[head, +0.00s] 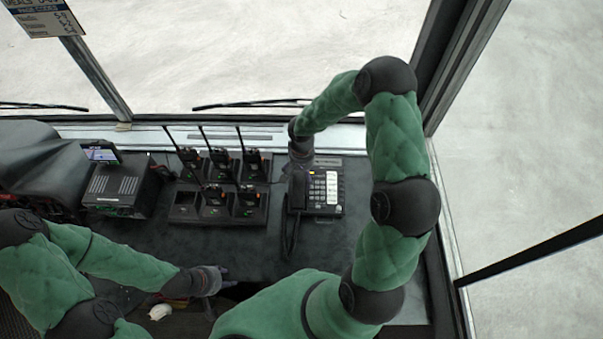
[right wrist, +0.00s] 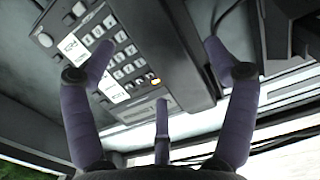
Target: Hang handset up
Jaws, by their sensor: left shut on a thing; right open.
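The desk phone (head: 325,188) stands on the dashboard, with its keypad on the right side. The black handset (head: 297,192) lies along the phone's left side and appears to rest on its cradle. In the right wrist view, the handset (right wrist: 168,42) runs beside the keypad (right wrist: 115,62). My right gripper (right wrist: 160,65) is open above the phone, its fingers spread on both sides of the handset; I cannot tell whether they touch. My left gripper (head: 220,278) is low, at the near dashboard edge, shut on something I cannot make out.
A charging rack (head: 190,218) with several radios stands left of the phone. A black box unit (head: 115,192) with a small screen is further left. The phone cord (head: 290,240) hangs toward the near edge. The windshield ledge (head: 340,143) lies behind.

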